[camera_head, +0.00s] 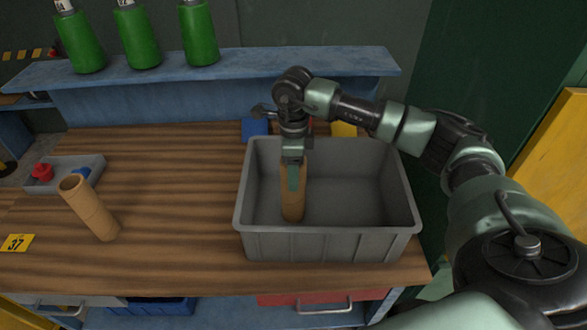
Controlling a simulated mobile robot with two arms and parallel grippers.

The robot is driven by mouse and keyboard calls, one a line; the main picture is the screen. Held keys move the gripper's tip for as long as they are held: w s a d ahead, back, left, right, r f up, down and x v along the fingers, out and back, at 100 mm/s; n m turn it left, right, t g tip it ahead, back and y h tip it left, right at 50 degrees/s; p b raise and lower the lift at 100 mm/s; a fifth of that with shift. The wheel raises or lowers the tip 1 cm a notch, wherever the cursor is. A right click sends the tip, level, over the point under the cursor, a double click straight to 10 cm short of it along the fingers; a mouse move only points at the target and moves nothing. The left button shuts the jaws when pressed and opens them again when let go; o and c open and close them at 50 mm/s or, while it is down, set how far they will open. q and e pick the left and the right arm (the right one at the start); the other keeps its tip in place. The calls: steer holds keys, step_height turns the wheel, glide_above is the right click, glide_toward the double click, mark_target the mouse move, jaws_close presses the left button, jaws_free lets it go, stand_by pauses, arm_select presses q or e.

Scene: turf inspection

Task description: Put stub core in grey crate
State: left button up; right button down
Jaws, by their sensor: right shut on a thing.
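The grey crate (326,246) stands on the right part of the wooden bench, open at the top. My right gripper (292,180) points down over the left part of the crate and is shut on a brown cylindrical core (293,207). The core is upright, with its lower part inside the crate. I cannot tell whether it touches the crate floor. Another, taller brown core (91,208) stands on the bench left of the crate, hollow at the top and leaning in the picture. My left gripper is not in view.
A small grey tray (64,186) with red and blue items lies at the left. A yellow tag marked 37 (17,243) is near the left edge. Green bottles (137,38) stand on the blue shelf (240,62) behind. A blue item (254,128) sits behind the crate.

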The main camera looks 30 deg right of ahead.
steer(key=shift+f, duration=0.15)
steer(key=shift+c, duration=2.1)
jaws_free()
steer(key=shift+r, duration=0.35)
step_height(320, 180, up, 12)
steer(key=b, duration=0.3)
steer(key=shift+f, duration=0.2)
